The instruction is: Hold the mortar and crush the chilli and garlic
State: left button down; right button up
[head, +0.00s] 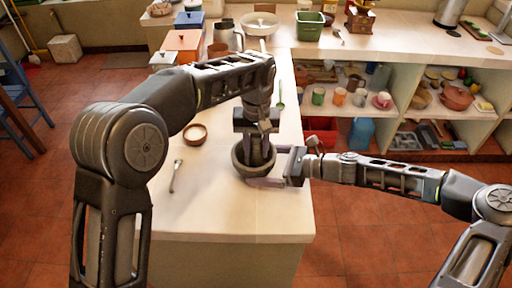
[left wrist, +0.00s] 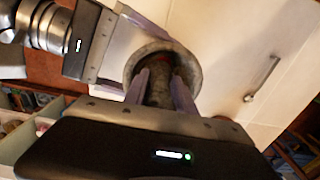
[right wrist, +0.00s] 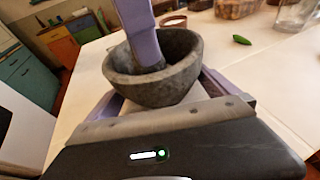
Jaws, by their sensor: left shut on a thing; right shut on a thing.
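The grey stone mortar (head: 240,162) stands near the counter's front right edge. It also shows in the right wrist view (right wrist: 150,91), upright between the fingers of my right gripper (head: 266,166), which is shut on it from the right side. My left gripper (head: 257,143) points down from above, its fingers reaching into the bowl. In the left wrist view it is shut on the dark stone pestle (left wrist: 158,90), whose lower end is inside the mortar. A small red bit, perhaps chilli, shows beside the pestle in the bowl. Garlic cannot be made out.
A small brown bowl (head: 195,133) and a metal spoon (head: 176,176) lie left of the mortar. Pots and a green bin (head: 309,27) stand farther back. Open shelves with cups are at the right. The counter's front left is clear.

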pick_arm(q)
jog(key=shift+s+f, duration=0.15)
jog(key=shift+f, duration=0.05)
dwell(0.3)
jog(key=shift+r, duration=1.65)
jog(key=shift+w, duration=0.2)
jog(key=shift+w+a+f, duration=0.2)
jog(key=shift+w+a, duration=0.5)
jog(key=shift+a, duration=0.1)
jog(key=shift+f, duration=0.1)
jog(key=shift+f, duration=1.15)
jog(key=shift+f, duration=0.2)
jog(key=shift+f, duration=0.2)
dwell(1.1)
